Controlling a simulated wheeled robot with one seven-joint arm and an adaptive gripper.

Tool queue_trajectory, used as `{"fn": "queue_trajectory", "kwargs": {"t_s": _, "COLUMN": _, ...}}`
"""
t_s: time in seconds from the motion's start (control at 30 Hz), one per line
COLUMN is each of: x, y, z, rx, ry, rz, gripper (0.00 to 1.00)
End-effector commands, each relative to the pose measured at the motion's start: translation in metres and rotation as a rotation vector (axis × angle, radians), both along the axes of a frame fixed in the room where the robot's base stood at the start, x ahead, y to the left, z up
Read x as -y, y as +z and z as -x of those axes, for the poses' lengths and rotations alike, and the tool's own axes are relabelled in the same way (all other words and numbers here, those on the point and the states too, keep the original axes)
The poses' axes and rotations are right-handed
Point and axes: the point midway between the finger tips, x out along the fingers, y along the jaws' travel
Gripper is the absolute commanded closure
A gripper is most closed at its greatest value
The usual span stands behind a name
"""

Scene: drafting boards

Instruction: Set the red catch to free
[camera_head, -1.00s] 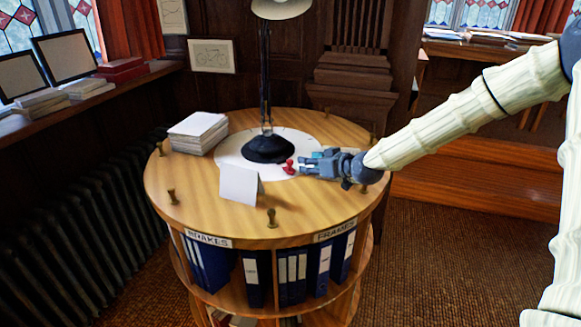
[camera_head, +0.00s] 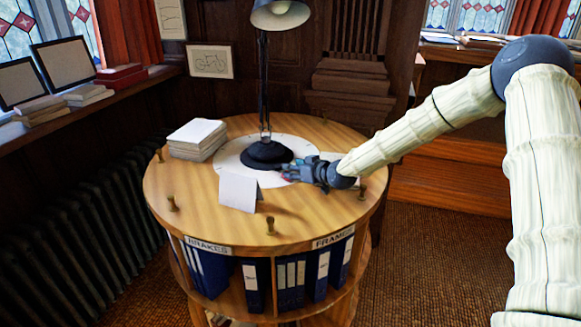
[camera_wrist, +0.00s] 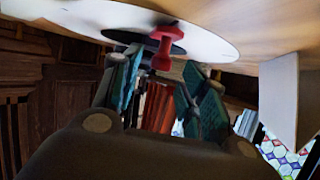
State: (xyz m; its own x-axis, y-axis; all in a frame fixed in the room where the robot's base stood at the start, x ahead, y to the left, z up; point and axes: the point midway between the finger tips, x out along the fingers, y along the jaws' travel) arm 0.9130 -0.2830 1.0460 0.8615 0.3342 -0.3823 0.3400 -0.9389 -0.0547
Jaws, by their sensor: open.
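My gripper (camera_wrist: 165,82) is open, low over the round table (camera_head: 200,190). In the wrist view its two teal-padded fingers lie on either side of the catch, with gaps at both sides. I cannot tell how far the catch reaches between the pads. No marking for free can be read.
The black desk lamp base (camera_head: 266,155) stands on the white disc just beyond my gripper. A folded white card (camera_head: 238,191) stands close on the near left. A paper stack (camera_head: 197,138) lies at the back left. Several brass pegs (camera_head: 270,226) ring the table edge.

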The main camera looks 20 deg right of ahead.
Motion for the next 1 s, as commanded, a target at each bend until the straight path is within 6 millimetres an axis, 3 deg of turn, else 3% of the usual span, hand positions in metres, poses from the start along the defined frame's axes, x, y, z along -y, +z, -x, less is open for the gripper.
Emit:
{"fn": "queue_trajectory", "kwargs": {"t_s": 0.3, "x": -0.008, "y": -0.009, "z": -0.021, "rx": -0.001, "ry": 0.000, "rz": 0.001, "gripper": 0.57}}
{"fn": "queue_trajectory", "kwargs": {"t_s": 0.7, "x": -0.009, "y": -0.011, "z": -0.024, "rx": 0.000, "ry": 0.000, "rz": 0.001, "gripper": 0.57}}
{"fn": "queue_trajectory", "kwargs": {"t_s": 0.77, "x": -0.009, "y": -0.011, "z": -0.024, "rx": 0.000, "ry": 0.000, "rz": 0.001, "gripper": 0.64}}
{"fn": "queue_trajectory", "kwargs": {"t_s": 0.93, "x": -0.009, "y": -0.011, "z": -0.024, "rx": 0.000, "ry": 0.000, "rz": 0.001, "gripper": 0.95}}
{"fn": "queue_trajectory", "kwargs": {"t_s": 1.0, "x": -0.009, "y": -0.011, "z": -0.024, "rx": 0.000, "ry": 0.000, "rz": 0.001, "gripper": 1.00}}
